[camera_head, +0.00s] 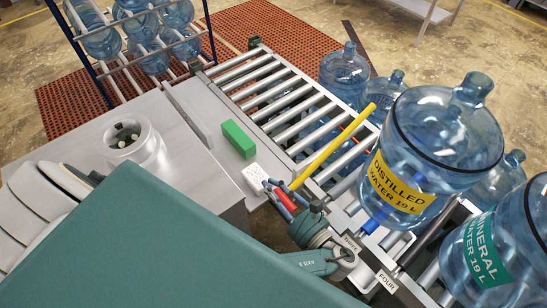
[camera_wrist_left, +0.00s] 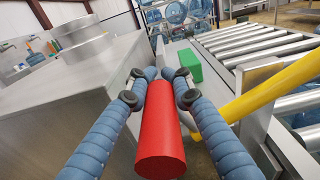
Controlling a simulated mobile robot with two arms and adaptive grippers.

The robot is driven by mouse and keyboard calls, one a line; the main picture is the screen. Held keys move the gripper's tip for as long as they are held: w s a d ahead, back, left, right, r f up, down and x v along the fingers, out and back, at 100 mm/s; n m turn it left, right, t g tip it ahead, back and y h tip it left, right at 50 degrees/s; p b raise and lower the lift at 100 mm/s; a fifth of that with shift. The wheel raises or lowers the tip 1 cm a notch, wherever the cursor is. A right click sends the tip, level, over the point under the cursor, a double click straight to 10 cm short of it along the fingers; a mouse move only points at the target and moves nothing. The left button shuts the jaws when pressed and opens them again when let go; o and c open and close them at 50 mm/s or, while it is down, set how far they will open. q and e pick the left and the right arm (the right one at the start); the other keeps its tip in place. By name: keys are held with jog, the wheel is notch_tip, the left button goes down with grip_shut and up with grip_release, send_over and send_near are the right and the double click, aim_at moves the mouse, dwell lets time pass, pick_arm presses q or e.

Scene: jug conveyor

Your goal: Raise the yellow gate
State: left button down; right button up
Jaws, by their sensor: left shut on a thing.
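The yellow gate (camera_head: 335,146) is a bar that slants across the roller conveyor, just left of a large blue jug labelled distilled water (camera_head: 437,150). My left gripper (camera_head: 282,190) is at the bar's near end, on the conveyor's near side. Its blue fingers are shut on a red cylindrical handle (camera_head: 285,202). In the left wrist view the red handle (camera_wrist_left: 161,135) sits between both fingers, and the yellow bar (camera_wrist_left: 262,93) runs off to the right behind the right finger. The joint between handle and bar is hidden. My right gripper is not in view.
A green block (camera_head: 238,139) and a white block (camera_head: 266,182) lie on the grey ledge beside the rollers (camera_head: 275,88). A mineral water jug (camera_head: 487,255) stands at lower right. More jugs (camera_head: 345,72) stand beyond the conveyor. The rollers left of the bar are clear.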

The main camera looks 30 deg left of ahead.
pick_arm(q)
jog(key=shift+s+d+f+n+b, duration=0.1)
jog(key=shift+s+f+n+b, duration=0.1)
jog(key=shift+f+n+b, duration=0.65)
jog(key=shift+f, duration=0.2)
jog(key=c, duration=1.5)
grip_release()
jog(key=shift+d, duration=0.15)
jog(key=shift+r, duration=0.15)
jog(key=shift+r, duration=0.1)
jog(key=shift+r, duration=0.25)
notch_tip(320, 180, up, 9)
jog(key=shift+r, duration=0.15)
